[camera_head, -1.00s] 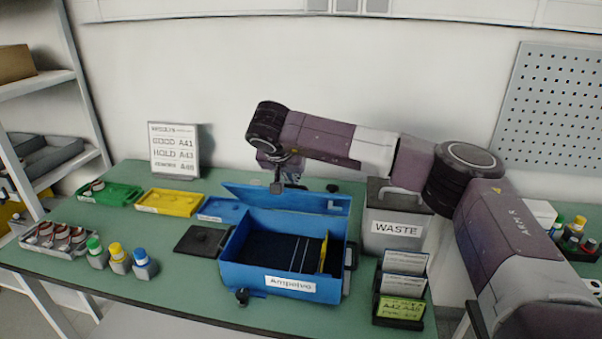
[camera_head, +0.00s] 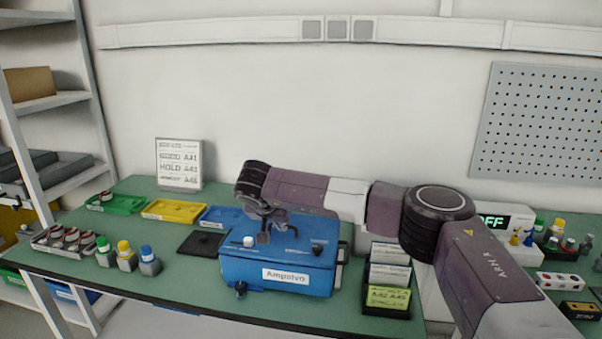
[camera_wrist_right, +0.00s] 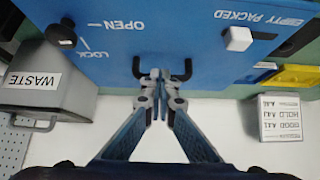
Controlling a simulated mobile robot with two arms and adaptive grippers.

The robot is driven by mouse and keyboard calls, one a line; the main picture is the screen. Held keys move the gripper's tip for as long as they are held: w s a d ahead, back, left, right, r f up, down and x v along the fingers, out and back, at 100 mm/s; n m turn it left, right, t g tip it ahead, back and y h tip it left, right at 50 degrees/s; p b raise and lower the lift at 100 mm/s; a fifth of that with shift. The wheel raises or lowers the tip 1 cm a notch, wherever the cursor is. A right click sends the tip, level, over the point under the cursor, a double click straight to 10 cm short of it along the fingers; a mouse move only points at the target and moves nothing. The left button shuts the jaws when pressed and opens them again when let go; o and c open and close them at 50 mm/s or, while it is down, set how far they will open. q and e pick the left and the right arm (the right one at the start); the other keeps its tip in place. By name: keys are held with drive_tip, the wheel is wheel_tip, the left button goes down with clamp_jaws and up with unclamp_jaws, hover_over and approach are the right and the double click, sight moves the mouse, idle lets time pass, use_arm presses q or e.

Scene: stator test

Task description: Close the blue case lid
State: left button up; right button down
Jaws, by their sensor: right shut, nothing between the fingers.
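The blue case (camera_head: 275,280), labelled "Ampolvo", stands on the green table with its blue lid (camera_head: 285,240) down over the box. In the right wrist view the lid's top (camera_wrist_right: 175,30) fills the upper part, with "OPEN", "LOCK" and "EMPTY PACKED" markings. A black knob (camera_wrist_right: 62,32) and a white knob (camera_wrist_right: 237,38) sit on it. My right gripper (camera_head: 263,238) is shut and empty over the lid. In the wrist view its fingertips (camera_wrist_right: 160,76) are at the lid's edge, between two black hooked parts; whether they touch is unclear. My left gripper is out of view.
Green (camera_head: 116,204), yellow (camera_head: 175,211) and blue (camera_head: 225,217) trays stand left of the case, near a dark flat plate (camera_head: 200,243). Several capped bottles (camera_head: 126,256) stand front left. A card holder (camera_head: 388,285) is close on the right. The grey waste bin (camera_wrist_right: 50,82) shows in the wrist view.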

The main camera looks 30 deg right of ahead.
drive_tip(key=shift+s+a+f, duration=0.1)
drive_tip(key=shift+s+f, duration=0.15)
drive_tip(key=shift+f, duration=0.4)
drive_tip(key=shift+s+f, duration=0.1)
